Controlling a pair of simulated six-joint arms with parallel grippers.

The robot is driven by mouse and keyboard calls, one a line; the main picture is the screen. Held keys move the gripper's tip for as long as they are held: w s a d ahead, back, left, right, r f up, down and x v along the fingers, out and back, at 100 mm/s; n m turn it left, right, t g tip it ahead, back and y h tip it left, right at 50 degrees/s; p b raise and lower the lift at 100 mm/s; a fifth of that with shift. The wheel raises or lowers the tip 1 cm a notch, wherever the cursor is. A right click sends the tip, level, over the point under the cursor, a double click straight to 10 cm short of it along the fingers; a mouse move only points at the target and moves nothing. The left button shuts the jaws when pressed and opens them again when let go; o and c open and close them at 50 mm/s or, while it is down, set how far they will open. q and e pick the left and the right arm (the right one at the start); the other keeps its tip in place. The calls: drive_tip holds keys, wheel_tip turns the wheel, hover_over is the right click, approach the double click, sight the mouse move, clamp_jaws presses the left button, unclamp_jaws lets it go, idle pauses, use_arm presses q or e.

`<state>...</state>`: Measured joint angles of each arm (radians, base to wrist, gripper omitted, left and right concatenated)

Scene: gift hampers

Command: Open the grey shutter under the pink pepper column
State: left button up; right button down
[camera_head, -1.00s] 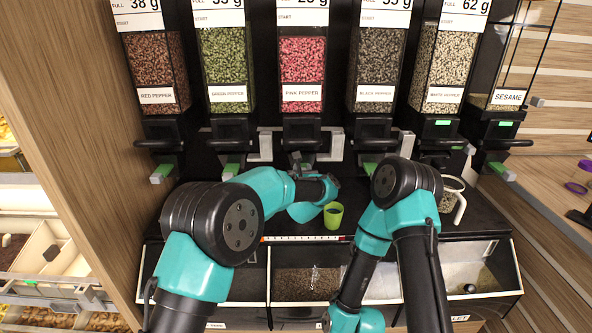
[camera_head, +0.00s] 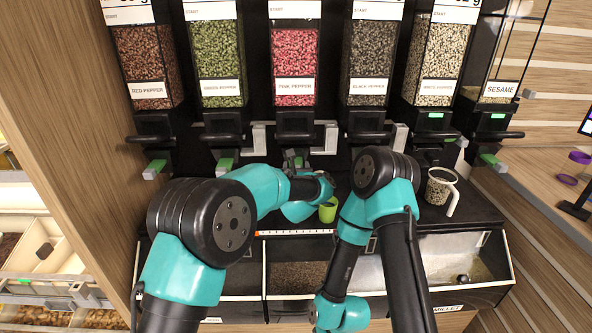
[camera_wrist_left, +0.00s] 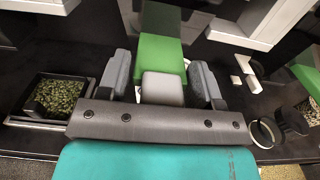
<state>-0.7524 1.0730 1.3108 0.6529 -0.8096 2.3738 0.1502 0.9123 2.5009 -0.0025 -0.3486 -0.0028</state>
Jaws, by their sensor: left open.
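The pink pepper column (camera_head: 294,60) stands in the middle of the dispenser row. My left gripper (camera_head: 293,160) is at the outlet beneath it. In the left wrist view its two fingers are apart, one on each side of a grey shutter tab (camera_wrist_left: 163,88) with a green part (camera_wrist_left: 160,55) behind it. I cannot tell whether either finger touches the tab. In the head view, the gripper and arm mostly hide this shutter. My right arm is folded at lower right, and its gripper is not visible.
Neighbouring shutters sit under the red pepper (camera_head: 155,169) and green pepper (camera_head: 225,165) columns. A green cup (camera_head: 328,212) stands beside my left wrist. A white-handled cup of peppers (camera_head: 440,188) stands at right. Divided bins (camera_head: 300,272) lie in front.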

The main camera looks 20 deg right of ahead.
use_arm(q)
drive_tip(key=shift+r, duration=0.1)
drive_tip(key=shift+r, duration=1.55)
drive_tip(key=shift+s+a+r, duration=0.1)
drive_tip(key=shift+s+r, duration=0.05)
drive_tip(key=shift+s, duration=0.15)
drive_tip(key=r+v, duration=0.1)
drive_tip(key=v, duration=1.4)
drive_tip(key=shift+a+r, duration=0.25)
drive_tip(key=shift+a, duration=0.2)
